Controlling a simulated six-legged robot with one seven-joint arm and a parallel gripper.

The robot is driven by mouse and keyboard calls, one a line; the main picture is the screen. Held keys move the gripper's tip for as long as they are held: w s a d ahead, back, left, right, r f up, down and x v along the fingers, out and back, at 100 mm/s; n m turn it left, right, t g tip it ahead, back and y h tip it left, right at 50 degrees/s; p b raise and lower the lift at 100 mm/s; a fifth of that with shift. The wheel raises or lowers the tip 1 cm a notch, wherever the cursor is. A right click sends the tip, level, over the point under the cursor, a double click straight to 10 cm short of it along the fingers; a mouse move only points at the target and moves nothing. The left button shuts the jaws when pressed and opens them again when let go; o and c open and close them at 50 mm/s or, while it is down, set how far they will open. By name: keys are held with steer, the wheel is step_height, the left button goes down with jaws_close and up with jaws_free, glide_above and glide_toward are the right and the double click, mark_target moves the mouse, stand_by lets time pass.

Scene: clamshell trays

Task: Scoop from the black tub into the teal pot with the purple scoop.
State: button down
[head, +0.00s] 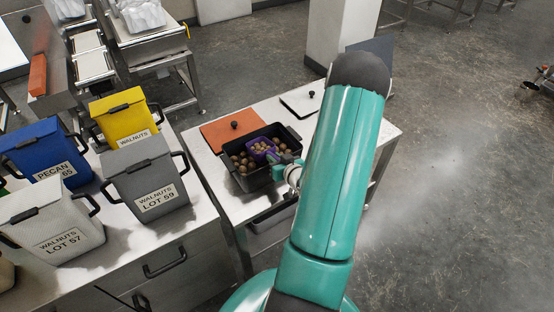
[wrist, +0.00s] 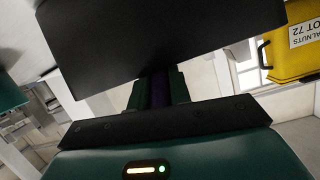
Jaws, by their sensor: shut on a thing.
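The black tub (head: 248,187) stands on the steel table in the head view, with several round brown nuts in it. The purple scoop (head: 268,158) is inside or just over the tub, with nuts showing in its bowl; I cannot tell its exact height. My gripper (head: 286,161) is at the tub's right side, shut on the scoop's handle. In the wrist view, a strip of the purple handle shows between the fingers (wrist: 158,90). I cannot make out the teal pot; my teal arm covers part of the table.
An orange lid (head: 224,133) lies behind the tub, and a pale, dark-edged lid (head: 302,100) lies at the table's far end. Lidded bins in grey (head: 140,170), yellow (head: 124,112), blue (head: 42,150) and white (head: 48,222) stand on the left counter.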

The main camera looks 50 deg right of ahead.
steer(key=shift+a+f+t, duration=0.15)
steer(key=shift+f+t, duration=0.25)
steer(key=shift+f, duration=0.55)
steer(key=shift+r, duration=0.25)
step_height(320, 180, up, 2)
steer(key=shift+s+a+t+h, duration=0.15)
steer(key=shift+t+h, duration=0.25)
steer(key=shift+t, duration=0.2)
steer(key=shift+s+r, duration=0.15)
steer(key=shift+r, duration=0.9)
steer(key=shift+s+r, duration=0.15)
steer(key=shift+r, duration=0.85)
steer(key=shift+t, duration=0.7)
steer(key=shift+s+a+r, duration=0.1)
steer(key=shift+s+r, duration=0.1)
steer(key=shift+r, duration=0.9)
steer(key=shift+s+a+r, duration=0.1)
steer(key=shift+s+r, duration=0.15)
steer(key=shift+r, duration=0.85)
steer(key=shift+s+r, duration=0.2)
steer(key=shift+r, duration=0.9)
